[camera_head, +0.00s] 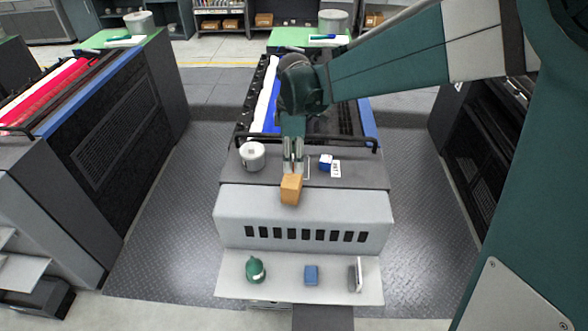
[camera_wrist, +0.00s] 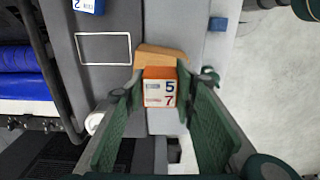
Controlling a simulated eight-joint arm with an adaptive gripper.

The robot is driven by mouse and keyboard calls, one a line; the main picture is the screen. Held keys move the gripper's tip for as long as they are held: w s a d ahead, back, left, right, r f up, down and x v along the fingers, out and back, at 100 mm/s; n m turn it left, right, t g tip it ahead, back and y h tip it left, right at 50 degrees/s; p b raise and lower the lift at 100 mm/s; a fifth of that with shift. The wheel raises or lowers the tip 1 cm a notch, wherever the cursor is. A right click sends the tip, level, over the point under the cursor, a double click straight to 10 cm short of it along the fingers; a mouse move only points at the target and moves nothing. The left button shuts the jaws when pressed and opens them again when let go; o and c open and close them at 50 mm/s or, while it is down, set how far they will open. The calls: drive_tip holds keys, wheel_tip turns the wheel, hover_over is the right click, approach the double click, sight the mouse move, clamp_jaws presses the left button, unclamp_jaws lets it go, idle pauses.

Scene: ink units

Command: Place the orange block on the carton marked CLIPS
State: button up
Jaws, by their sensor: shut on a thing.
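My gripper (camera_head: 293,168) points down and is shut on the orange block (camera_head: 291,189) above the front edge of the machine's deck. In the wrist view the orange block (camera_wrist: 160,86) sits between the fingertips, showing white labels with a 5 and a 7. The block's height above the deck is unclear. I cannot read CLIPS anywhere.
The front shelf (camera_head: 285,287) holds a green object (camera_head: 255,269), a blue block (camera_head: 311,275) and a white-grey upright piece (camera_head: 356,274). A white outlined rectangle (camera_wrist: 103,48) marks bare deck.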

drive_tip(key=shift+f, duration=2.1)
drive_tip(key=shift+f, duration=0.15)
drive_tip(key=o, duration=0.9)
drive_tip(key=shift+r, duration=0.2)
drive_tip(key=shift+r, duration=5.95)
